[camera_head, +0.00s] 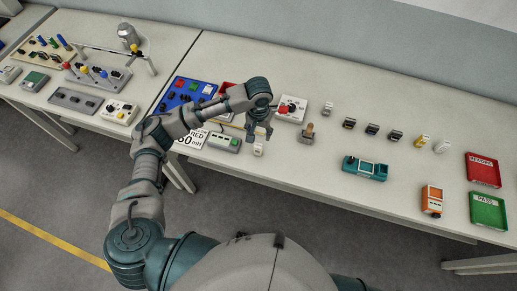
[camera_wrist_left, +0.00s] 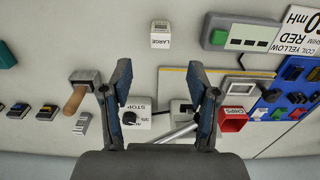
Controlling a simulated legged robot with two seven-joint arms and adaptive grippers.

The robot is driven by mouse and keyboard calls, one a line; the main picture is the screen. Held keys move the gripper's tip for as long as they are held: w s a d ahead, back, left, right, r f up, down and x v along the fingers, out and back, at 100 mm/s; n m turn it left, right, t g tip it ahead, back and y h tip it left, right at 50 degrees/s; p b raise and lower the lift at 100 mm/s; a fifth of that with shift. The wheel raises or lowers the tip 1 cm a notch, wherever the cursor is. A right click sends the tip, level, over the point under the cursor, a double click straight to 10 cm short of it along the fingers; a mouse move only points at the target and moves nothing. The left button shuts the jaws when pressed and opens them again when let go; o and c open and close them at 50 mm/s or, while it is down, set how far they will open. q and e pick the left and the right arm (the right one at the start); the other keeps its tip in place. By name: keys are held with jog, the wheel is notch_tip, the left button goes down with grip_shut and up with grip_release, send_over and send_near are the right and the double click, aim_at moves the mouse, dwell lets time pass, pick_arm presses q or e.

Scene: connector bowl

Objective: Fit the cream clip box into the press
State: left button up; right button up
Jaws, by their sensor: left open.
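My left gripper (camera_head: 258,134) is open and empty, pointing down over the table; its two fingers (camera_wrist_left: 160,80) also show in the left wrist view. A small cream-white box (camera_head: 442,146) stands at the right end of a row of small clip-like pieces; it looks like the cream clip box, far right of my gripper. A small grey block with a wooden handle (camera_head: 307,132), perhaps the press, stands right of my gripper; its handle also shows in the left wrist view (camera_wrist_left: 75,99). My right gripper is not in view.
A white box labelled LARGE (camera_wrist_left: 161,41) lies near my gripper. A white stop-button box (camera_head: 291,108), a grey-green meter (camera_head: 224,142) and a blue board (camera_head: 180,92) are near. A teal device (camera_head: 365,168), orange meter (camera_head: 432,200), red tray (camera_head: 483,170) and green tray (camera_head: 488,211) stand right.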

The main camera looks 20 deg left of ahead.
aim_at(258, 145)
pick_arm(q)
notch_tip(258, 145, down, 5)
jog(key=shift+d+r, duration=0.1)
jog(key=shift+r, duration=0.1)
jog(key=shift+a+f, duration=0.25)
jog(key=shift+f, duration=0.3)
notch_tip(258, 145, down, 4)
jog(key=shift+a+r, duration=0.1)
jog(key=shift+a, duration=0.05)
jog(key=shift+f, duration=0.45)
jog(key=shift+d, duration=0.25)
jog(key=shift+c, duration=0.2)
jog(key=shift+d, duration=0.1)
jog(key=c, duration=0.4)
grip_shut()
